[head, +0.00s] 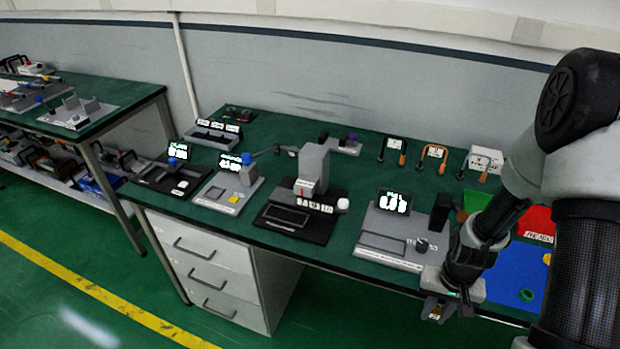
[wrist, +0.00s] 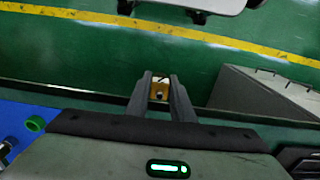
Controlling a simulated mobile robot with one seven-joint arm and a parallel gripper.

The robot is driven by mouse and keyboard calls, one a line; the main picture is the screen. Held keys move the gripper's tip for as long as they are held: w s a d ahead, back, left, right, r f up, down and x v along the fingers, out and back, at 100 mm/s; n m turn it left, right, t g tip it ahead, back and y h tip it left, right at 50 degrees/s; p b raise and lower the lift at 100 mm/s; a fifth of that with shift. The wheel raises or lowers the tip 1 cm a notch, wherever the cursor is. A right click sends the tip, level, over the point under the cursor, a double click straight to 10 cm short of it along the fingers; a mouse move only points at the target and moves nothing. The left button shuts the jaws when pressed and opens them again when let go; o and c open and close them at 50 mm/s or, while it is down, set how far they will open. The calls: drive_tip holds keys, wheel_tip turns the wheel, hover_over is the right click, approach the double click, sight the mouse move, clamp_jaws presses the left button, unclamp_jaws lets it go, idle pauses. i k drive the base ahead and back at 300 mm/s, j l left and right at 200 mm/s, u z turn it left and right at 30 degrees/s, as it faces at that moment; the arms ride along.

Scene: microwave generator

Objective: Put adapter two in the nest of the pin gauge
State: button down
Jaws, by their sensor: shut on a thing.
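My gripper (head: 436,309) is beyond the bench's front edge at the right in the head view, pointing downward. In the wrist view its two fingers (wrist: 160,92) are closed on a small brass-coloured piece with a dark hole, probably adapter two (wrist: 159,88). The floor lies below it. Several grey instruments with displays stand on the bench. The labels are too small to tell which one is the pin gauge. The nearest instrument (head: 395,235), with a lit display and a black knob, stands just left of my gripper. No nest can be made out clearly.
The green bench top (head: 345,265) carries a grey press-like stand (head: 313,168) and several handled gauges (head: 435,153) at the back. A red bin (head: 535,224) and a blue mat (head: 505,280) lie at right beside my arm. White drawers (head: 207,275) stand below.

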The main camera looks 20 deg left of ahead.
sight(214, 192)
drive_tip(key=j+u, duration=0.1)
drive_tip(key=j, duration=0.9)
drive_tip(key=j+u, duration=0.1)
drive_tip(key=j, duration=0.85)
drive_tip(key=i+j+u, duration=0.1)
drive_tip(key=j, duration=0.9)
drive_tip(key=i+j, duration=0.15)
drive_tip(key=i, duration=0.35)
